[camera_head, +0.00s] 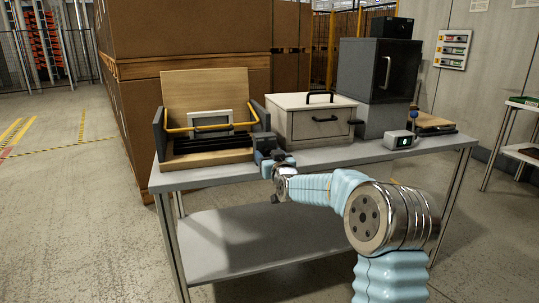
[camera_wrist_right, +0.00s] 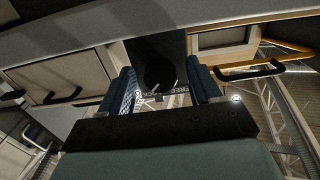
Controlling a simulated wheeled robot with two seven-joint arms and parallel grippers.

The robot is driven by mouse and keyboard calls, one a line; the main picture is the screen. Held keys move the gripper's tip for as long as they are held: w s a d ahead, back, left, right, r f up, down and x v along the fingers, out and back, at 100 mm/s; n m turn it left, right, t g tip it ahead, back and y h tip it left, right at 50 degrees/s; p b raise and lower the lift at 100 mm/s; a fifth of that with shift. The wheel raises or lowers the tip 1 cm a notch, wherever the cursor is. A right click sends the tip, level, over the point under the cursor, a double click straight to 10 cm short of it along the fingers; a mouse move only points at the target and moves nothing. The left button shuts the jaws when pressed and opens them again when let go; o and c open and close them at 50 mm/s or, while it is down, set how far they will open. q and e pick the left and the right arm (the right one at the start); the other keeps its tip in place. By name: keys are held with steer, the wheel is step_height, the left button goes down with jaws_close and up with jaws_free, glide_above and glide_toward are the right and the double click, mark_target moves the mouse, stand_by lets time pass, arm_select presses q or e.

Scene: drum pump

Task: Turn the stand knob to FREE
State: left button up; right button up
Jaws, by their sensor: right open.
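My right gripper (camera_head: 268,160) is at the front edge of the table, by the front right corner of the wooden stand (camera_head: 205,152) with a yellow bar. In the right wrist view its two blue-padded fingers (camera_wrist_right: 160,88) are apart. A dark round knob (camera_wrist_right: 158,70) shows between them, on a dark block. Small pale marks and lettering lie just below the knob, too small to read surely. I cannot tell whether the fingers touch the knob. In the head view the gripper hides the knob. My left gripper is in neither view.
A beige box with black handles (camera_head: 310,120) stands right of the stand. Stacked cardboard boxes (camera_head: 190,30) rise behind. The table's lower shelf (camera_head: 260,240) is bare.

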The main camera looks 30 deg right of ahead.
steer(key=c, duration=1)
steer(key=shift+f+n+b, duration=0.15)
steer(key=shift+n+b, duration=0.85)
steer(key=shift+n, duration=0.1)
steer(key=shift+c, duration=0.2)
steer(key=shift+n+b, duration=0.6)
steer(key=shift+n, duration=0.2)
steer(key=n+b, duration=0.2)
steer(key=n, duration=0.2)
steer(key=shift+n+b, duration=0.3)
steer(key=shift+b, duration=0.05)
steer(key=n+b, duration=0.3)
steer(key=n, duration=0.1)
steer(key=shift+n, duration=0.3)
steer(key=n+b, duration=0.2)
steer(key=n, duration=0.1)
steer(key=shift+d+b, duration=0.1)
steer(key=shift+b, duration=0.25)
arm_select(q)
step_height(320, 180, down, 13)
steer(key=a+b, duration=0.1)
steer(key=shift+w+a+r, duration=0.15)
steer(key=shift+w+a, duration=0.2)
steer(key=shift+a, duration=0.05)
arm_select(e)
steer(key=shift+n, duration=1)
steer(key=shift+r, duration=0.2)
